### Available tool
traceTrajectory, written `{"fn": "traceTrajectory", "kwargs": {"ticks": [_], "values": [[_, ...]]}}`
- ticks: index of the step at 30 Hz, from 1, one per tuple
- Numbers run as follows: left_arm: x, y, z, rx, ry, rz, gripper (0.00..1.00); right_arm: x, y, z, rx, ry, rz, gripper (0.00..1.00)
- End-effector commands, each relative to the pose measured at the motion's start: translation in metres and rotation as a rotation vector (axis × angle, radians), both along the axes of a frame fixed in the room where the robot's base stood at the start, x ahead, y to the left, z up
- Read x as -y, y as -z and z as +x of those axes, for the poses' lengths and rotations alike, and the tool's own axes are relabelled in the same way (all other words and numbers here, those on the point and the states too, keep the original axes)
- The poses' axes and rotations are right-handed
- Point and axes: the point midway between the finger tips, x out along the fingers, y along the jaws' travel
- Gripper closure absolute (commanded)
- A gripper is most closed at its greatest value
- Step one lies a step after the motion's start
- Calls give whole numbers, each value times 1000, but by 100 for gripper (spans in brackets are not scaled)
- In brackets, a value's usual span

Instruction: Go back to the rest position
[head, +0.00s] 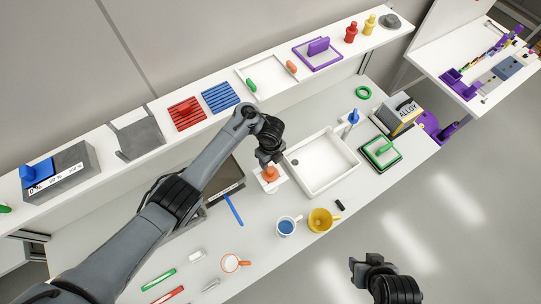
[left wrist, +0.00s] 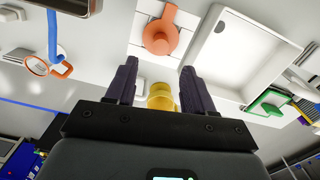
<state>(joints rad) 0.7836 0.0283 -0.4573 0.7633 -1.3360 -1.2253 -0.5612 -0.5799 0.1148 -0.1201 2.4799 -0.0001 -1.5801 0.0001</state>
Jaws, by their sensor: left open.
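My left arm reaches in from the lower left in the head view. Its gripper (head: 267,158) is over the worktable, just above an orange piece (head: 270,174) on a white square base (head: 281,183). In the left wrist view the two dark fingers (left wrist: 158,72) are spread with nothing held between them. The orange piece (left wrist: 160,36) shows beyond the fingertips, apart from them. A yellow mug (left wrist: 161,96) shows behind the gap between the fingers. My right gripper (head: 368,266) is at the lower right of the head view, over the floor; its jaw opening is unclear.
A white tray (head: 337,183) stands right of the left gripper. A blue mug (head: 286,226), yellow mug (head: 321,220) and orange-rimmed mug (head: 231,263) stand nearer. A blue-topped piece (head: 353,117) and green-framed tray (head: 382,167) are further right. A raised shelf (head: 222,125) runs behind.

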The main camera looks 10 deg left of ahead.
Motion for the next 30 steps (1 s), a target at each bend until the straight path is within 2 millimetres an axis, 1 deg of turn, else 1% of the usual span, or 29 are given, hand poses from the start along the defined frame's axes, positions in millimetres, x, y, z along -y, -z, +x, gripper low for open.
{"fn": "traceTrajectory", "kwargs": {"ticks": [1, 6, 21, 23, 26, 29, 30], "values": [[0, -7, 1, 2, 1, -1, 47, 0, -3, 0, 0, -1, 0, 57], [1, -16, 1, 2, 0, -1, 47, 1, -5, 0, 1, -3, -4, 57], [0, -14, -2, -3, 0, 0, 47, 2, -5, 0, 0, -5, -9, 57], [0, -9, -6, -13, 0, -1, 47, 2, -5, 0, 0, -6, -8, 57], [0, 9, -24, -49, 0, 0, 47, 1, -6, 0, 0, -4, -7, 57], [-2, 39, -57, -114, -3, 1, 47, 1, -7, 0, 1, -3, -4, 57], [-4, 54, -75, -148, -6, 1, 47, 1, -7, 0, 0, -2, -3, 57]]}}
